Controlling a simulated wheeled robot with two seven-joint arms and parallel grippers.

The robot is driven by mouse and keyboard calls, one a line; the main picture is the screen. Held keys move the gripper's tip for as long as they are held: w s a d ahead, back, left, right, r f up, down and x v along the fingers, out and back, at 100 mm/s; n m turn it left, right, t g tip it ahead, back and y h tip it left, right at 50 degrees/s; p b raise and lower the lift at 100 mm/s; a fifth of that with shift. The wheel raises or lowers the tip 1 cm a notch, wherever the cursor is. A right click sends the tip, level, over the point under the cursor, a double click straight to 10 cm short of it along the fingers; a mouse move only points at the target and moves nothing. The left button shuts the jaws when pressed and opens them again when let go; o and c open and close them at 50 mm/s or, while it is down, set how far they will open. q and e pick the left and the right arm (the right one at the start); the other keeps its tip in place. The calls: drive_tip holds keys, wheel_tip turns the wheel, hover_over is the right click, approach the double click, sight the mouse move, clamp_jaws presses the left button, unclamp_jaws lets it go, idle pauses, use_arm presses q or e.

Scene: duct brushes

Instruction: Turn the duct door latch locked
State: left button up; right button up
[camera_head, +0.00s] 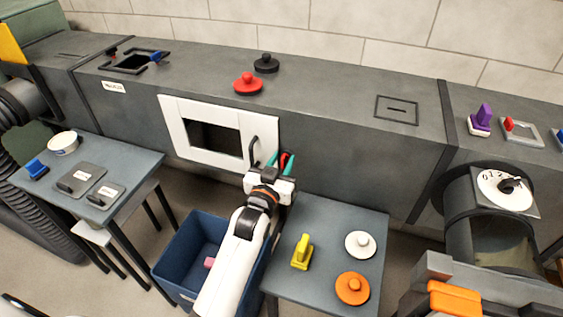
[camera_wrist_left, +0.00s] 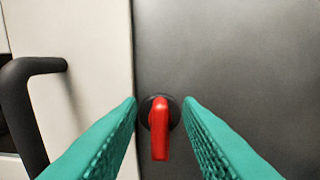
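The red latch (camera_wrist_left: 159,130) sits on a dark round base on the grey duct wall, just right of the white door's edge. Its lever hangs straight down in the left wrist view. In the head view the latch (camera_head: 284,160) is partly hidden by my gripper. The white duct door (camera_head: 176,128) lies flat against the duct front, with a black handle (camera_wrist_left: 30,100) near its right side. My left gripper (camera_wrist_left: 160,102) is open, its teal fingers on either side of the lever with gaps visible. In the head view my left gripper (camera_head: 281,160) is at the duct front.
A blue bin (camera_head: 190,236) stands below the door. A side table (camera_head: 325,220) holds a yellow brush (camera_head: 302,252), a white knobbed disc (camera_head: 360,244) and an orange one (camera_head: 352,288). Red (camera_head: 248,83) and black (camera_head: 266,63) knobbed discs lie on the duct top.

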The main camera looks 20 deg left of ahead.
use_arm(q)
clamp_jaws()
